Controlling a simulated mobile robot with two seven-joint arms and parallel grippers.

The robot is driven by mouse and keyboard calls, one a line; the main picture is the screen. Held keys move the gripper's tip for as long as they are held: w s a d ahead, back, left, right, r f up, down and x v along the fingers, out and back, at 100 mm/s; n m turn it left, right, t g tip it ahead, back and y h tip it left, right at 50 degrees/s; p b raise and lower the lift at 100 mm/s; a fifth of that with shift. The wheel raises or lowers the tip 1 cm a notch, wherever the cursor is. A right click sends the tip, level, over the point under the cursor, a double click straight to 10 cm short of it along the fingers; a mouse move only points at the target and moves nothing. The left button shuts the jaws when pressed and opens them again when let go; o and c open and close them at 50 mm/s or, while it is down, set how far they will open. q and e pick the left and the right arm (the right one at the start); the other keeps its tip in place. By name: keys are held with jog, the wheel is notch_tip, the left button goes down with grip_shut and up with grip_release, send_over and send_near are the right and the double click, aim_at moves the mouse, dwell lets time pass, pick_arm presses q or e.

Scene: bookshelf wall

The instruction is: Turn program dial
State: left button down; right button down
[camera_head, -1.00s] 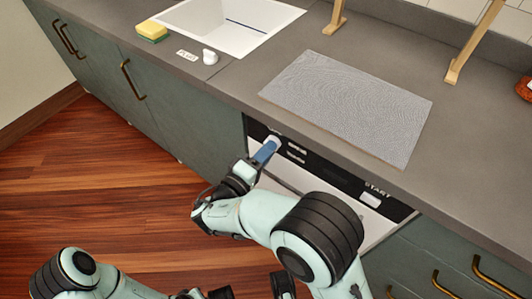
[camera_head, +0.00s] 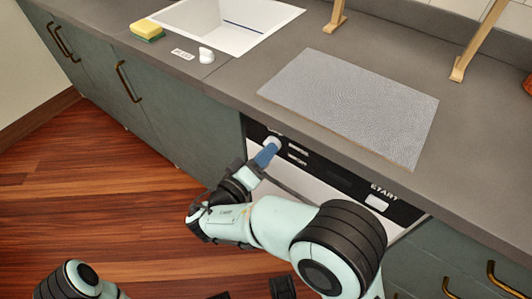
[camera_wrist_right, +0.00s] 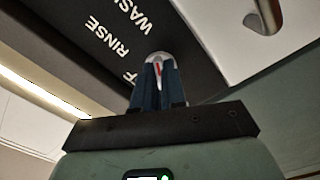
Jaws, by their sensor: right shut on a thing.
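The program dial (camera_head: 274,142) is a small light knob on the black control panel (camera_head: 335,178) of the dishwasher, at the panel's left end. My right gripper (camera_head: 267,154), with blue fingers, is shut on the dial. In the right wrist view, the dial (camera_wrist_right: 159,58) shows between the two fingertips (camera_wrist_right: 158,78), with a red mark on its face. White words including RINSE and WASH stand beside it on the panel. My left arm shows only in part at the bottom left edge; its fingers cannot be made out clearly.
A START label with a white button (camera_head: 376,202) is at the panel's right end. A grey countertop (camera_head: 235,85) overhangs the panel, with a grey mat (camera_head: 350,105), sink (camera_head: 225,22) and sponge (camera_head: 147,31). A handle (camera_wrist_right: 268,14) shows in the wrist view. The wooden floor is clear.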

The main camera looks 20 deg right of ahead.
jog(key=c, duration=1.2)
grip_release()
